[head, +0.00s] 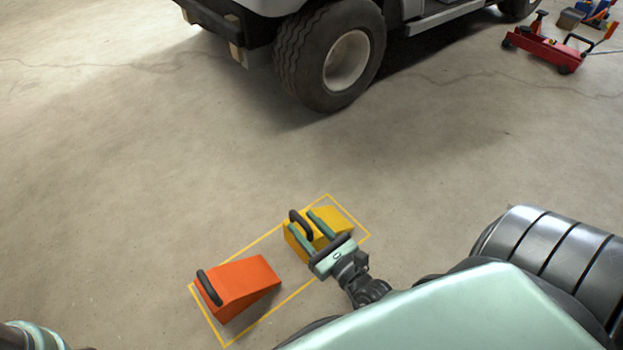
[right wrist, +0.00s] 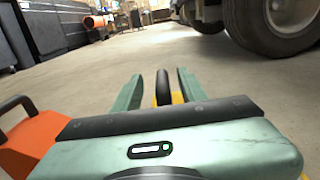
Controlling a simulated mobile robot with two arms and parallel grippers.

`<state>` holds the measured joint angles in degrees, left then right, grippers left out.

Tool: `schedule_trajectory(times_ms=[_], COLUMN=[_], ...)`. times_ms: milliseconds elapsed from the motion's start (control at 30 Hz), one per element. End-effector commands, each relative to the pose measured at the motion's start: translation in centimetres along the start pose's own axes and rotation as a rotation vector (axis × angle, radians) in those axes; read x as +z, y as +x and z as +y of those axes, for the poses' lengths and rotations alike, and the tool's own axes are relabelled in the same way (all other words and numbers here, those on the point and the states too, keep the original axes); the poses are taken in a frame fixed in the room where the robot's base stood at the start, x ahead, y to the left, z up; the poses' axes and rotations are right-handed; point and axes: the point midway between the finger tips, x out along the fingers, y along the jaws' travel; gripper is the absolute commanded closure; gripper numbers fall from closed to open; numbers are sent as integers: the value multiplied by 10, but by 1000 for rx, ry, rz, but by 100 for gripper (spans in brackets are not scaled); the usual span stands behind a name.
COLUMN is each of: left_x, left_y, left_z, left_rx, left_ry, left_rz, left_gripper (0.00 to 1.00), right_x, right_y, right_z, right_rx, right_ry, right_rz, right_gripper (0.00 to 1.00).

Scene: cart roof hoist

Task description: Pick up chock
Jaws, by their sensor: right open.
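A yellow wedge chock (head: 328,218) with a black handle (head: 300,224) stands on the floor inside a yellow outlined rectangle. An orange wedge chock (head: 241,286) with a black handle stands to its left in the same outline. My right gripper (head: 306,223) is open over the yellow chock, its fingers reaching to the handle. In the right wrist view the black handle (right wrist: 163,88) shows between the two open fingers, and the orange chock (right wrist: 28,140) is at the left. The gripper body hides most of the yellow chock there. My left gripper is not in view.
A cart with a black front wheel (head: 330,55) stands at the top of the head view. A red floor jack (head: 545,50) is at the upper right. The concrete floor between chocks and cart is clear.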

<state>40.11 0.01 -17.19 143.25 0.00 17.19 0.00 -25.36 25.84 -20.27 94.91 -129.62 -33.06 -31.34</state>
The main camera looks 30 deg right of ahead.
Motion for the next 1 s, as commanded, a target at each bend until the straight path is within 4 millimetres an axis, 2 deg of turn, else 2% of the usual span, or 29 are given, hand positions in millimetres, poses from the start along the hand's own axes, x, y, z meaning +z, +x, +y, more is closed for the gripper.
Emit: schedule_trajectory(times_ms=[200, 333, 667, 800, 833, 1000], left_x=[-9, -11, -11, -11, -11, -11], left_y=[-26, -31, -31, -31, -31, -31], left_z=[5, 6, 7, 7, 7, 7], left_rx=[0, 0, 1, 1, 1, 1], left_ry=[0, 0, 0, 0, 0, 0], left_rz=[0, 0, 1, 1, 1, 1], left_gripper=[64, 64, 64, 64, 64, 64], right_x=[-10, -7, -5, -5, -5, -5], right_y=[30, 47, 53, 53, 53, 53], right_z=[-2, -3, -2, -2, -2, -2], right_rx=[-3, -2, 0, 0, 0, 0], right_ry=[3, 2, 2, 2, 2, 1], right_rz=[-5, -4, 1, 1, 1, 1], right_gripper=[58, 58, 58, 97, 100, 100])
